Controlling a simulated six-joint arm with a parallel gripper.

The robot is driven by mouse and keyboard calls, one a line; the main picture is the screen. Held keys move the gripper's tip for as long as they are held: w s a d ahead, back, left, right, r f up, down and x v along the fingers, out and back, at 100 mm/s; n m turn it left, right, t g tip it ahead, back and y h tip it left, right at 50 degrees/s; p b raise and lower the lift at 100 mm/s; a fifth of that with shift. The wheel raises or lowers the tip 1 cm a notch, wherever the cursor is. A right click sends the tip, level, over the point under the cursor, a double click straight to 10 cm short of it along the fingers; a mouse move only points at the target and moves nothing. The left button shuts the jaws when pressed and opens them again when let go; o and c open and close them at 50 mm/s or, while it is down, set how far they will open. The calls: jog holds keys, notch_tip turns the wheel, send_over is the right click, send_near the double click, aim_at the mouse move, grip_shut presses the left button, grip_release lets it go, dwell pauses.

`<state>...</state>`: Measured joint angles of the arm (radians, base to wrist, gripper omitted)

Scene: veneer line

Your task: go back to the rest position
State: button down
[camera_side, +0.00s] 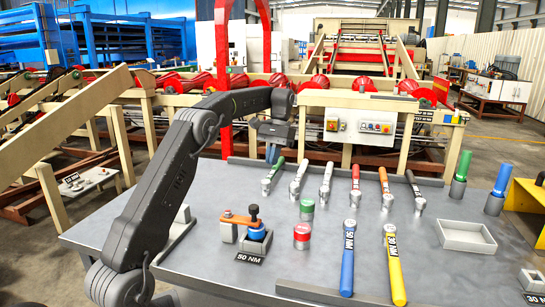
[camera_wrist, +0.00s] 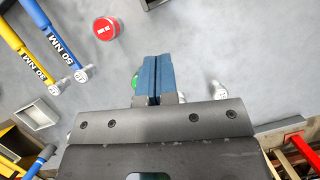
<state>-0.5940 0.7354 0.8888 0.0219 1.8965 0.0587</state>
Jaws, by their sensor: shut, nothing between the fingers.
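My gripper (camera_side: 272,154) hangs over the back left part of the grey workbench (camera_side: 215,250), near the green-handled wrench. In the wrist view its two blue fingers (camera_wrist: 152,80) are pressed together with nothing between them. My dark arm reaches up from the front left and bends down at the wrist. The fingers partly hide a green-topped cylinder in the wrist view; it shows fully in the side view (camera_side: 307,210).
Several torque wrenches lie along the back, including a red-handled one (camera_side: 355,185). A blue wrench (camera_side: 348,258), a yellow wrench (camera_side: 394,265), a red-topped cylinder (camera_side: 302,236), an orange-and-blue fixture (camera_side: 252,230) and a grey tray (camera_side: 467,236) occupy the bench. A low rail edges its back.

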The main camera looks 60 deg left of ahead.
jog(key=shift+r, duration=0.15)
dwell(0.4)
jog(key=s+d+r+m+t+y, duration=0.1)
jog(key=s+d+r+t, duration=0.2)
jog(key=d, duration=0.5)
jog(key=s+d+r+m+t+y, duration=0.1)
jog(key=s+d+r+m, duration=0.2)
jog(key=d, duration=0.5)
jog(key=s+d+f+m+t, duration=0.1)
jog(key=s+d+f+t, duration=0.1)
jog(key=s+d, duration=0.4)
jog(key=s+d+f+m+t, duration=0.1)
jog(key=s+d+f+t, duration=0.2)
jog(key=s+d, duration=0.3)
jog(key=s+f, duration=0.1)
jog(key=s, duration=0.4)
jog(key=shift+d, duration=0.4)
